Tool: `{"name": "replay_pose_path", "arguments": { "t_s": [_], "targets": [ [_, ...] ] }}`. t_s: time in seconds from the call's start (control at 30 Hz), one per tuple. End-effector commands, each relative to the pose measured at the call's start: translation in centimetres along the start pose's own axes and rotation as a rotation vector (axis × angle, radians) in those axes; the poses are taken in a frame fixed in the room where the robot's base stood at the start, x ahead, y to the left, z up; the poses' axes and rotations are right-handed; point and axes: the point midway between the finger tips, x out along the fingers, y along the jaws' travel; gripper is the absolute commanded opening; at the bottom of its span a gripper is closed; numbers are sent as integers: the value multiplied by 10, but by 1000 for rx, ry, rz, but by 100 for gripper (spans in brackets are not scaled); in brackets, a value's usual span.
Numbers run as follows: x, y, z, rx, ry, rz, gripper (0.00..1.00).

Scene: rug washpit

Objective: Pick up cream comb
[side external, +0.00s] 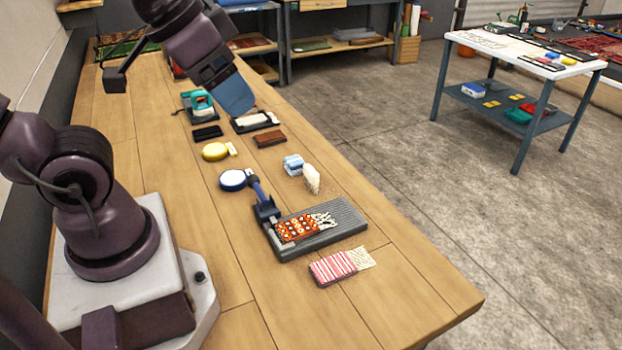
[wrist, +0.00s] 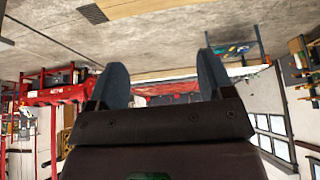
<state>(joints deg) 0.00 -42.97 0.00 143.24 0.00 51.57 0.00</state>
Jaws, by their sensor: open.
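A cream, upright piece that looks like the comb (side external: 312,178) stands on the wooden bench, just right of a light blue block. It is small, so its teeth are hard to make out. My gripper (side external: 235,97) is raised above the far part of the bench, up and left of the cream piece and well apart from it. In the wrist view my gripper (wrist: 163,75) has its two blue fingers spread wide with nothing between them. The wrist view looks out at the room; the cream comb does not show there.
A grey ridged tray (side external: 345,219) holds an orange patterned rug sample, with a blue-handled tool at its corner. A striped red sample (side external: 332,268) lies nearer. The light blue block (side external: 293,164), a brown block (side external: 270,139) and a yellow round item (side external: 215,151) lie nearby. The bench's right side is clear.

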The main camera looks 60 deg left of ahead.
Motion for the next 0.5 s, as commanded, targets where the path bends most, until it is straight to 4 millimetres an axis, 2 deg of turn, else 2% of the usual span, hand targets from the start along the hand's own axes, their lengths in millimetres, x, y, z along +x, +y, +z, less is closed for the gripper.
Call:
{"name": "replay_pose_path", "arguments": {
  "t_s": [0.03, 0.1, 0.37, 0.5],
  "targets": [
    [0, 0, 0, 0, 0, 0, 62],
    [0, 0, 0, 0, 0, 0, 49],
    [1, 0, 0, -1, -3, -1, 49],
    [16, -2, 3, -10, -78, -4, 49]
  ]
}}
